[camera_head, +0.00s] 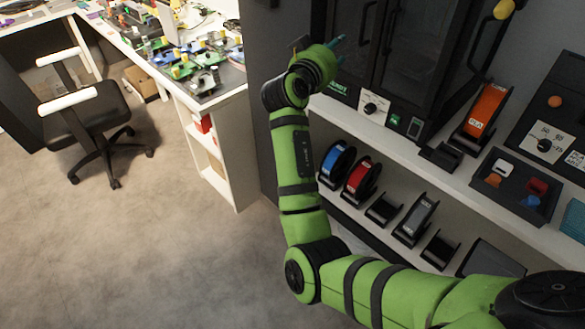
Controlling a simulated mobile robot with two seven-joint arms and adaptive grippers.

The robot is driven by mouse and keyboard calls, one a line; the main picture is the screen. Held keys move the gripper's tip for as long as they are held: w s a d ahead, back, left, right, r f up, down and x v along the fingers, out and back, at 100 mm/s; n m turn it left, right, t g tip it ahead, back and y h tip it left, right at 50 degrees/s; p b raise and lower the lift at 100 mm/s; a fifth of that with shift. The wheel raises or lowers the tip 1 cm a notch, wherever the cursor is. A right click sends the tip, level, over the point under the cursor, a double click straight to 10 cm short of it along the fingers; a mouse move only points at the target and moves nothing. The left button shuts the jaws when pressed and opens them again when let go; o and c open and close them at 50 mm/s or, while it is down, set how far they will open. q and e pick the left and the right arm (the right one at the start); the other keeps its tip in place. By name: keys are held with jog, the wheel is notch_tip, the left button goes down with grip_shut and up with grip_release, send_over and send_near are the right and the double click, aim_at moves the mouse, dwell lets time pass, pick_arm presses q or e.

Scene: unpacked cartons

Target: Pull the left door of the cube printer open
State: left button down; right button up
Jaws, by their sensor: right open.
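The cube printer (432,65) is a dark cabinet with two tall glazed doors on the white shelf at the top of the view. Its left door (352,62) looks closed, with part of its left side hidden behind my arm. Its upper edge is out of frame. My left gripper is not in view.
The lower shelf holds a blue spool (336,162), a red spool (360,180) and black holders. Right of the printer stand an orange spool (486,112) and a black tray (515,185). A cluttered desk (226,95) and chair (85,112) stand left. The floor between is clear.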

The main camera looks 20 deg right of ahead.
jog(key=w+a+f+n+t+y+p, duration=0.1)
jog(key=w+a+f+n+y, duration=0.15)
jog(key=f, duration=0.55)
jog(key=w+a+f+n+y+p, duration=0.1)
jog(key=a+f+n+y, duration=0.15)
jog(key=f, duration=0.55)
jog(key=s+a+f+n+g+y+p, duration=0.1)
jog(key=s+a+f+n, duration=0.1)
jog(key=f, duration=0.6)
jog(key=s+a+f+n+y, duration=0.2)
jog(key=s+a+f, duration=0.1)
jog(key=f, duration=0.5)
jog(key=shift+s+a+f+g+y+p, duration=0.3)
jog(key=shift+f+g+p, duration=0.05)
jog(key=shift+g+p, duration=0.05)
jog(key=shift+f, duration=0.1)
